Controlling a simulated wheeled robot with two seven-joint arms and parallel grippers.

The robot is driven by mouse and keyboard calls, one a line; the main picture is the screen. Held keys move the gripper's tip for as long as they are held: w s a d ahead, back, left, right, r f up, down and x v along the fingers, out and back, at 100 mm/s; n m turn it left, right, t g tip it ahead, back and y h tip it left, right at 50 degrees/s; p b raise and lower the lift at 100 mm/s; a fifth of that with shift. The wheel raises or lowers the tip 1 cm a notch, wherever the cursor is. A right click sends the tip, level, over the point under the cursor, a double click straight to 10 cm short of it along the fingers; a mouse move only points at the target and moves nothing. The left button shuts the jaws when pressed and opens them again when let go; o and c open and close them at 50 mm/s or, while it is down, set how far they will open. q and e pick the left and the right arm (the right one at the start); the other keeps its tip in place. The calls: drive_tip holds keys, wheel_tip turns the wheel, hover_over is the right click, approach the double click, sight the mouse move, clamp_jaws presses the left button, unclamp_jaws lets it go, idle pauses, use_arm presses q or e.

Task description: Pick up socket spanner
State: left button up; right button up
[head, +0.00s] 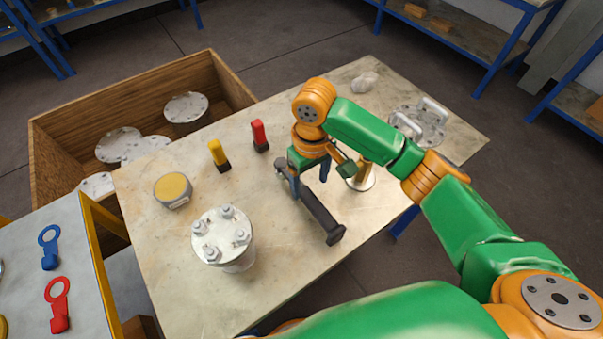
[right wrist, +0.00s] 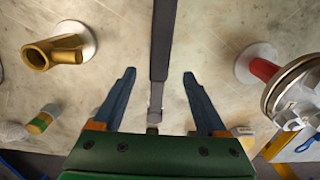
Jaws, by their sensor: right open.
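The socket spanner (head: 322,215) is a long tool with a dark handle, lying on the worktable. Its handle points toward the front right, and its other end is partly hidden under my right gripper. My right gripper (head: 310,182) is open above the spanner, pointing down. In the right wrist view, the spanner's dark handle (right wrist: 163,40) and thinner metal shaft (right wrist: 156,95) run lengthwise between the two spread fingers (right wrist: 159,76). Neither finger visibly touches it. My left gripper is not in view.
A flanged vessel with bolts (head: 224,238) stands left of the spanner. A brass piece (head: 361,177) is close right of the gripper. A wooden crate (head: 70,130) holds flanges.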

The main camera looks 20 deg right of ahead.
sight(311, 198)
drive_tip(key=shift+w+f, duration=0.2)
drive_tip(key=shift+w, duration=0.2)
drive_tip(key=f, duration=0.1)
drive_tip(key=s+f, duration=0.1)
drive_tip(key=f+p, duration=0.1)
drive_tip(key=shift+s+d+f, duration=0.15)
drive_tip(key=shift+s+f, duration=0.05)
drive_tip(key=shift+s, duration=0.15)
wheel_tip(311, 198, down, 2)
drive_tip(key=shift+f, duration=0.25)
drive_tip(key=shift+w+f, duration=0.2)
drive_tip(key=shift+w, duration=0.15)
drive_tip(key=shift+s+r, duration=0.1)
drive_tip(key=shift+s, duration=0.05)
drive_tip(key=c, duration=0.9)
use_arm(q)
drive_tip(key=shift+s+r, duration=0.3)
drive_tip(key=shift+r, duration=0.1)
use_arm(e)
clamp_jaws()
